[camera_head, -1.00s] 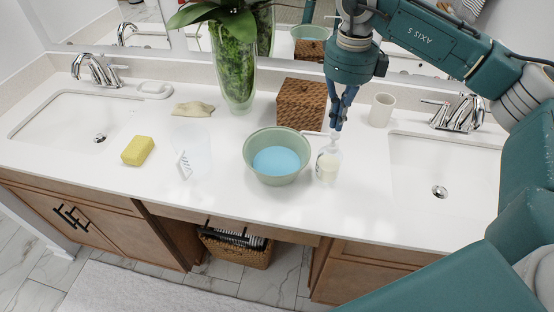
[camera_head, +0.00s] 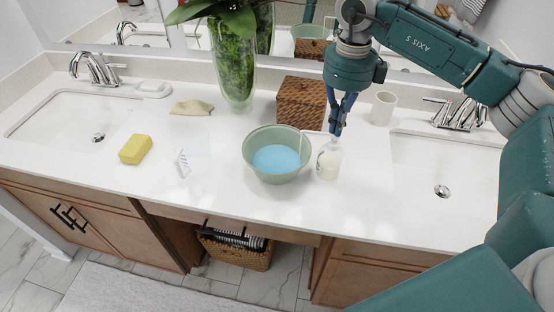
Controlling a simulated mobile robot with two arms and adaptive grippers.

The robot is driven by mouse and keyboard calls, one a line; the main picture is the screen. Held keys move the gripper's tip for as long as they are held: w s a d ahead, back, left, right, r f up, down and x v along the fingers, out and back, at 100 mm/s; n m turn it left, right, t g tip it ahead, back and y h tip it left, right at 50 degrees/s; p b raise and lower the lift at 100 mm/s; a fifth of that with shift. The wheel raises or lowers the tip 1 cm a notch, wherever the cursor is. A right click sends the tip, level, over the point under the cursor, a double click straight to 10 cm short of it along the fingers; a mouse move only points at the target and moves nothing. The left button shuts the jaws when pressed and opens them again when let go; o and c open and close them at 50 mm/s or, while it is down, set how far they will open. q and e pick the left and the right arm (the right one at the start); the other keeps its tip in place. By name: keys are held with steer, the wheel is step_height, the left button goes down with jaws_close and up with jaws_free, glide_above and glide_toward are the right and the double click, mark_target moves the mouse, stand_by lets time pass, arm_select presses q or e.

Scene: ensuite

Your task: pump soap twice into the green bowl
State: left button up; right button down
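The green bowl (camera_head: 248,153) stands on the white counter with light blue liquid or a blue inside at its bottom. A clear soap pump bottle (camera_head: 328,166) with pale contents stands upright just right of the bowl. Its thin white spout points left toward the bowl's rim. My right gripper (camera_head: 337,133) points down directly over the bottle, its fingers together with the tips at the pump head. The fingers partly hide the pump head, and I cannot tell whether they press it. My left gripper is not in view.
A woven box (camera_head: 301,103) and a glass vase (camera_head: 233,70) with a plant stand behind the bowl. A white cup (camera_head: 383,108) is right of the gripper. A yellow sponge (camera_head: 135,149), a folded cloth (camera_head: 192,108) and a small card (camera_head: 182,164) lie to the left. Sinks lie on both sides.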

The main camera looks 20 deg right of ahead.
steer(key=shift+s+f, duration=0.1)
steer(key=shift+f, duration=0.4)
steer(key=shift+r, duration=0.15)
steer(key=shift+r+p, duration=1)
steer(key=shift+r, duration=0.55)
steer(key=shift+f, duration=0.15)
steer(key=shift+f+b, duration=1.15)
steer(key=shift+f, duration=0.35)
steer(key=shift+r+p, duration=1.15)
steer(key=shift+r, duration=0.5)
